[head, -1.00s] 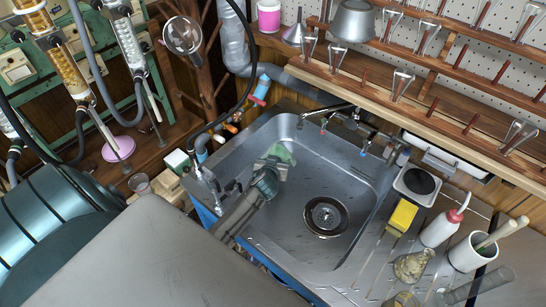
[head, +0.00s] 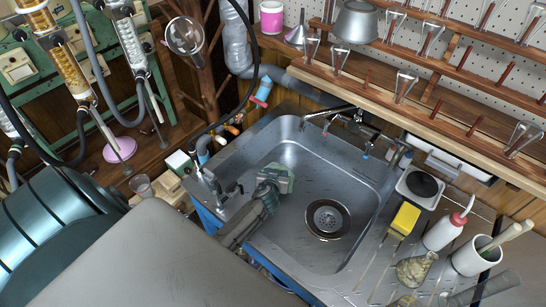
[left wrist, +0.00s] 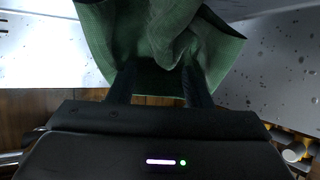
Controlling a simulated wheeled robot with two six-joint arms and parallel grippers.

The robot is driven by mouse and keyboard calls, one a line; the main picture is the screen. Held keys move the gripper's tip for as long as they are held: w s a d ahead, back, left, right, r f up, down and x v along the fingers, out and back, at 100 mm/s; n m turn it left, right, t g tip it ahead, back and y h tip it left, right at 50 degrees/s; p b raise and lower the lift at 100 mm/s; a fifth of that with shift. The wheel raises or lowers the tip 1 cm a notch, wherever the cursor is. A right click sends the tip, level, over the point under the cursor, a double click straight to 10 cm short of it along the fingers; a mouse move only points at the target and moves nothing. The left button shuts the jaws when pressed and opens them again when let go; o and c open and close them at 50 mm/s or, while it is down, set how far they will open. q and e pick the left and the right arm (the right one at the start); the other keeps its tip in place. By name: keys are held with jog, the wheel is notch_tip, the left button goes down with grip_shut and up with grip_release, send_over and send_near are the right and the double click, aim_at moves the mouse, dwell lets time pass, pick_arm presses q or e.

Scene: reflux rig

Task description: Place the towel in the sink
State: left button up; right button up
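The green towel (head: 278,177) is in the left part of the steel sink (head: 345,262) in the head view. My left gripper (head: 269,188) reaches into the basin from the lower left and is at the towel. In the left wrist view, the towel (left wrist: 160,45) fills the top middle, bunched and folded. The two dark fingers of my left gripper (left wrist: 158,85) stand apart with cloth between them, and appear closed on it. I cannot tell whether the towel touches the sink floor.
The sink drain (head: 326,219) is right of the towel. A faucet (head: 352,118) stands behind the basin. A yellow sponge (head: 405,218), a wash bottle (head: 447,231) and a white cup (head: 474,255) stand on the right counter. A wooden drying rack (head: 420,100) overhangs behind.

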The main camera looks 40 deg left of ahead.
pick_arm(q)
jog(key=shift+o, duration=1)
jog(key=v, duration=0.7)
jog(key=shift+s+b, duration=0.25)
jog(key=shift+b, duration=0.05)
jog(key=shift+r, duration=0.1)
